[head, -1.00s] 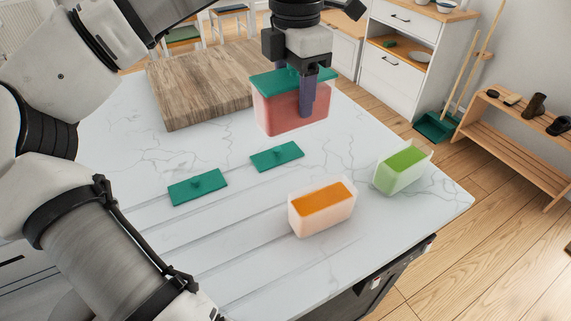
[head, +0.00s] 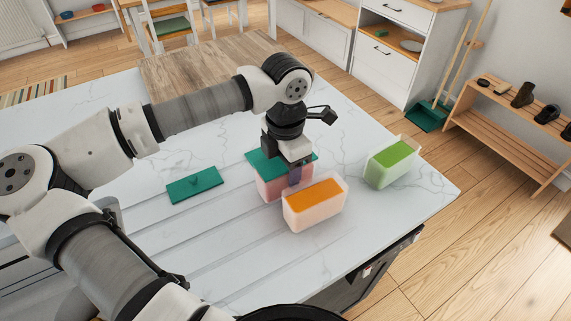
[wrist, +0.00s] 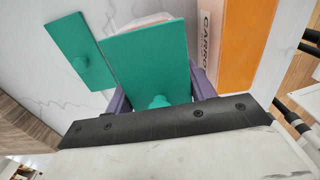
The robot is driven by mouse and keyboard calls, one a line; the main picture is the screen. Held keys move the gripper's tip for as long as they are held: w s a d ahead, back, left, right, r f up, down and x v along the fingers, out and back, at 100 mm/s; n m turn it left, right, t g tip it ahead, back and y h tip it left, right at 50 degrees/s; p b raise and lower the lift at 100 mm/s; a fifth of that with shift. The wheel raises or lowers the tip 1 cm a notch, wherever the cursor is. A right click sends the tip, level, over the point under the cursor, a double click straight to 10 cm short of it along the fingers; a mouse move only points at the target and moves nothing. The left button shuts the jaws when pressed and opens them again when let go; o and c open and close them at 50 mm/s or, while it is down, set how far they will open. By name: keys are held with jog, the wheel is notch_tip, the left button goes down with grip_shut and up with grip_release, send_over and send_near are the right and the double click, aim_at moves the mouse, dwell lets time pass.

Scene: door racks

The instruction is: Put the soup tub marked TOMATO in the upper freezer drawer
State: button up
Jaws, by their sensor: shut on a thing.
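My gripper (head: 296,173) is shut on a tub with red contents (head: 268,186) and a green lid (head: 262,163). The tub is upright, close behind the orange tub, at or just above the worktop; I cannot tell if it touches either. No marking on it is readable. In the wrist view its green lid (wrist: 148,60) lies between my purple fingers (wrist: 160,98). The open orange tub (head: 315,203) has a label in the wrist view (wrist: 205,45) that reads "CARRO", partly cut off. An open green tub (head: 390,162) stands to the right. I cannot make out the freezer drawer.
A loose green lid (head: 194,185) lies on the white marble worktop (head: 225,262). A wooden board (head: 195,75) is at the back, partly behind my arm. A dark appliance front (head: 372,272) shows under the worktop's front edge. White drawers (head: 385,65) stand beyond.

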jog(key=shift+f, duration=0.2)
jog(key=shift+f, duration=0.2)
jog(key=o, duration=0.7)
jog(key=shift+c, duration=0.2)
jog(key=shift+r, duration=0.1)
